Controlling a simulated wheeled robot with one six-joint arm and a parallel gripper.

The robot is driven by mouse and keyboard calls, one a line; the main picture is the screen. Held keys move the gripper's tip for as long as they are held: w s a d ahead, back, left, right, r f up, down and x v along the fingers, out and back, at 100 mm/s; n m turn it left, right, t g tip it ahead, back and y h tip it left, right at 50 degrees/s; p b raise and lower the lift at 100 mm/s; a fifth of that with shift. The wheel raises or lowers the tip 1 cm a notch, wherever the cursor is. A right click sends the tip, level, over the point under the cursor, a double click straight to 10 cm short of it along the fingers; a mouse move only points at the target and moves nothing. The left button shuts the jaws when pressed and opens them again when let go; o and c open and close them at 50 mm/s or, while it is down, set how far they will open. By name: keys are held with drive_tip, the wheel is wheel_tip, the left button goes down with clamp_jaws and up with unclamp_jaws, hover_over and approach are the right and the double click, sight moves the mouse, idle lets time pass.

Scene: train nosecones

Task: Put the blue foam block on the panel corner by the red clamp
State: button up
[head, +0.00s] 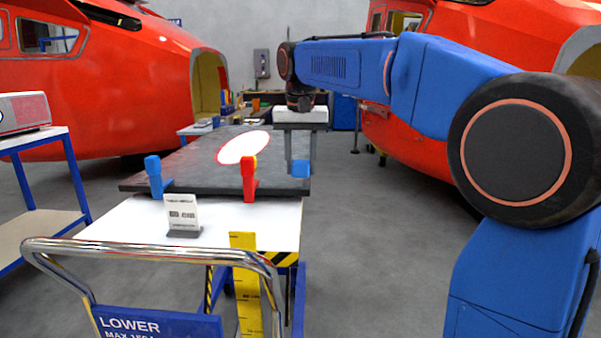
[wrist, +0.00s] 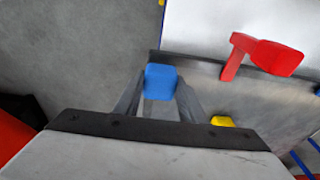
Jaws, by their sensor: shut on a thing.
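The blue foam block (head: 300,169) is between the fingertips of my gripper (head: 299,164), which is shut on it. In the wrist view the block (wrist: 160,76) shows at the fingertips, in line with the corner of the dark grey panel (wrist: 205,72). I cannot tell whether it touches the panel or hangs above it. In the head view the panel (head: 140,186) lies on a white-topped cart. The red clamp (head: 249,180) stands on its near edge, left of the block. It also shows in the wrist view (wrist: 268,55), right of the block.
A yellow piece (wrist: 222,121) lies close to the right finger. A blue clamp (head: 155,178) grips the panel's near edge at left. A small white sign (head: 182,211) stands on the cart top (head: 125,222). Open floor (head: 375,250) lies right of the cart.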

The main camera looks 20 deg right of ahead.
sight(301, 164)
drive_tip(key=shift+f, duration=1.25)
drive_tip(key=shift+f, duration=0.1)
drive_tip(key=o, duration=1)
drive_tip(key=r, duration=0.4)
drive_tip(key=s+r, duration=0.1)
drive_tip(key=r, duration=0.7)
drive_tip(key=shift+s+a+r, duration=0.1)
drive_tip(key=shift+s+a, duration=0.15)
drive_tip(key=shift+s, duration=0.1)
